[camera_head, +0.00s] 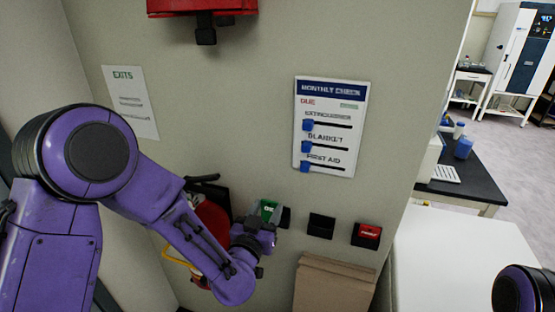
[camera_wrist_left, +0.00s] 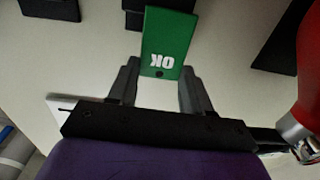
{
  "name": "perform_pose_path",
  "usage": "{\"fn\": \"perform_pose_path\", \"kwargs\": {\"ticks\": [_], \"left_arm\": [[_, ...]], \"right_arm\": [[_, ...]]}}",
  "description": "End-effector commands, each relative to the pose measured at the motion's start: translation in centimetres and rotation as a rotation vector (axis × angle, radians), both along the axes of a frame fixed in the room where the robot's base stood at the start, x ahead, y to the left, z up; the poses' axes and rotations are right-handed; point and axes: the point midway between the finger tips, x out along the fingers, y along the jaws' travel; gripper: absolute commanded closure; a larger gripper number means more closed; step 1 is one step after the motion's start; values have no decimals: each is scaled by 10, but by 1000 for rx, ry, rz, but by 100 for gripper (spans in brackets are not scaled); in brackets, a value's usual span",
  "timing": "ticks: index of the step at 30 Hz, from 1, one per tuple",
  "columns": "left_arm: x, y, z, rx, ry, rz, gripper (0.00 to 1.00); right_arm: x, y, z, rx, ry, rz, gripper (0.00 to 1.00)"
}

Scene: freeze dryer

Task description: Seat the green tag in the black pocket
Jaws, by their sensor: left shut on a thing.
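The green tag (camera_head: 269,208), marked OK, is held in my left gripper (camera_head: 262,226) in front of the wall. In the left wrist view the tag (camera_wrist_left: 168,35) appears upside down, with its lower end between the two fingers of the gripper (camera_wrist_left: 160,80). A black pocket (camera_head: 286,218) shows just right of the tag, partly hidden. A second black pocket (camera_head: 321,225) looks empty, and a third holds a red tag (camera_head: 368,231). I cannot tell whether the green tag touches a pocket. My right gripper is out of view.
A red fire extinguisher (camera_head: 212,222) hangs close behind my left forearm. A cardboard box (camera_head: 334,285) stands below the pockets. A monthly check board (camera_head: 330,127) and an exits sheet (camera_head: 131,102) are on the wall. A white table (camera_head: 455,260) is at the right.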

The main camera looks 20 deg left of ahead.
Motion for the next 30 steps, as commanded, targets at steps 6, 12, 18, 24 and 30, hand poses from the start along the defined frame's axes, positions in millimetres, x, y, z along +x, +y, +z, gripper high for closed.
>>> {"fn": "perform_pose_path", "kwargs": {"ticks": [6,12,18,24,30], "left_arm": [[31,-12,60,-5,8,-13,93],[34,-12,44,-7,12,-14,93],[33,-13,26,-6,10,-14,93],[33,-13,20,-6,10,-15,93],[33,-13,21,-6,10,-15,93]], "right_arm": [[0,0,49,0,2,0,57],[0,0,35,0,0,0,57],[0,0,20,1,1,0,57],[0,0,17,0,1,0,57],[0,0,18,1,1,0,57]]}}
